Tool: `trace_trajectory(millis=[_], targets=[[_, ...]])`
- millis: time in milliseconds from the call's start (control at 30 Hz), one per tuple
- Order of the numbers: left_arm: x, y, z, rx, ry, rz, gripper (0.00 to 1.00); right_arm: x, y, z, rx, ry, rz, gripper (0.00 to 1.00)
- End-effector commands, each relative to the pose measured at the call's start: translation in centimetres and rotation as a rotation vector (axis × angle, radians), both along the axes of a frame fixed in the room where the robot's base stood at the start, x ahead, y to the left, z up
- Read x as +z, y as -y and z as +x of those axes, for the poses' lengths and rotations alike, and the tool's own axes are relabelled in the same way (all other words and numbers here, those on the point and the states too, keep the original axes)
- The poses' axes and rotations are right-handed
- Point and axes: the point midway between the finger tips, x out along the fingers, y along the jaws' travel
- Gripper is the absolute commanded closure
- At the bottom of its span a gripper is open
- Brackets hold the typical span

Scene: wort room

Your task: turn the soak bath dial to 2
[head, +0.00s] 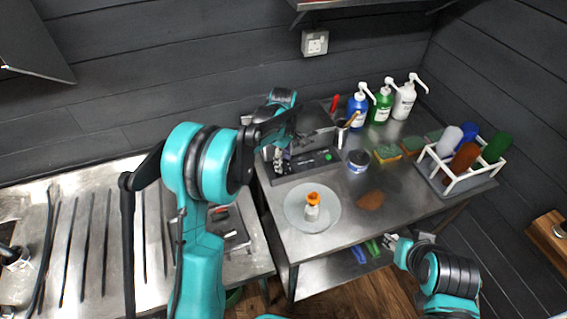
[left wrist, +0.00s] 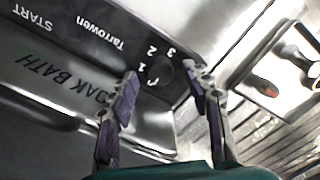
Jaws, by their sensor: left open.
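The soak bath (head: 307,163) stands at the back left of the steel table, its dark front panel facing up toward me. In the left wrist view its panel (left wrist: 75,65) shows the words SOAK BATH, Tarrowen and START. The dark dial (left wrist: 162,73) sits beside the printed 1, 2 and 3; I cannot tell where its pointer stands. My left gripper (left wrist: 160,70) is open, with one finger on each side of the dial; contact is not clear. It also shows in the head view (head: 281,160) at the panel's left end. My right gripper (head: 390,241) hangs by the table's front edge, its jaws too small to judge.
A round plate (head: 296,214) with a small orange-topped bottle (head: 312,207) lies in front of the bath. A tub (head: 358,161), sponges (head: 387,153), pump bottles (head: 381,106) and a white rack (head: 487,177) stand to the right. A brown patch (head: 370,200) lies mid-table.

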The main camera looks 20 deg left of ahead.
Motion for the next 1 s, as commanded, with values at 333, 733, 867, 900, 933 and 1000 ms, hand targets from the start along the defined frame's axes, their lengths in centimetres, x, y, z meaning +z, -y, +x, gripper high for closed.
trace_trajectory(millis=[333, 733, 867, 900, 933, 1000], targets=[[-1.09, 0.00, -0.01, -0.001, 0.000, 0.000, 0.51, -0.20, 0.00, 0.01, 0.000, 0.000, 0.000, 0.60], [-1.07, 0.00, -0.02, -0.002, 0.000, 0.000, 1.00, -0.22, 0.00, 0.01, 0.000, 0.000, 0.000, 0.60], [-1.07, 0.00, -0.02, -0.014, 0.000, 0.000, 1.00, -0.22, 0.00, 0.01, 0.000, 0.000, 0.000, 0.60], [-1.07, 0.00, -0.02, -0.021, 0.000, 0.000, 1.00, -0.23, 0.00, 0.00, 0.000, 0.000, 0.000, 0.60], [-1.08, 0.01, -0.02, -0.029, 0.000, 0.000, 1.00, -0.23, 0.00, 0.00, 0.000, 0.000, 0.000, 0.60], [-1.08, 0.01, -0.02, -0.054, 0.000, 0.000, 1.00, -0.25, 0.00, 0.01, 0.000, 0.000, 0.000, 0.60]])
